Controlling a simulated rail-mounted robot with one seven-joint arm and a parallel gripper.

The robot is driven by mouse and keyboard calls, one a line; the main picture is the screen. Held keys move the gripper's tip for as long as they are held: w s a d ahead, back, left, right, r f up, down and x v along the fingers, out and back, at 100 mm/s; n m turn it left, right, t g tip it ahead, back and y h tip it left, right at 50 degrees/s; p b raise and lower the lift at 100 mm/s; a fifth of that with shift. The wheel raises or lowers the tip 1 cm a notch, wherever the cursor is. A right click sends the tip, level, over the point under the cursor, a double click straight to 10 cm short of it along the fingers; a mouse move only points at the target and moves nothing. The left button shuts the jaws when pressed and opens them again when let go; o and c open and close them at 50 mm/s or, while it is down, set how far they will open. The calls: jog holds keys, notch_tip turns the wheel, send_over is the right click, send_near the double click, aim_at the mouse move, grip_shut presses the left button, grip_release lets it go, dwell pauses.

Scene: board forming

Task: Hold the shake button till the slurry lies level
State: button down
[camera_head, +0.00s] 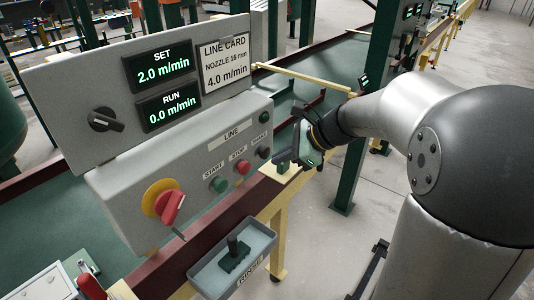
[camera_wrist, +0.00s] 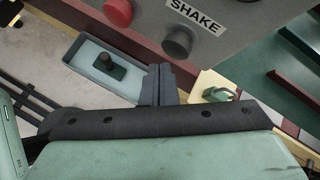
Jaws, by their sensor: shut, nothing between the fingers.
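The dark round shake button (camera_head: 263,152) is at the right end of the button row on the grey control box. In the wrist view the button (camera_wrist: 178,42) sits beside its SHAKE label. My gripper (camera_head: 279,158) is just right of the button. In the wrist view its fingers (camera_wrist: 160,70) are together and empty, with tips below and slightly left of the button. A small gap shows there; I cannot tell contact for certain. The green line bed (camera_head: 335,65) runs behind the box; I cannot make out slurry or its level.
A red stop button (camera_head: 243,167) and green start button (camera_head: 219,184) sit left of shake. A red switch on yellow (camera_head: 166,203) is farther left. The displays (camera_head: 163,82) read SET 2.0 and RUN 0.0 m/min. A RINSE tray (camera_head: 208,274) holding a dark-handled tool (camera_head: 235,254) hangs below.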

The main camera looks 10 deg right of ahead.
dwell(0.3)
jog(key=shift+w+a, duration=0.3)
jog(key=shift+w, duration=0.05)
jog(key=shift+w+a, duration=0.3)
jog(key=shift+w, duration=0.05)
dwell(1.8)
dwell(0.5)
jog(key=shift+s+d, duration=0.6)
jog(key=shift+s, duration=0.1)
jog(key=shift+s+d, duration=1.65)
jog(key=shift+s, duration=0.2)
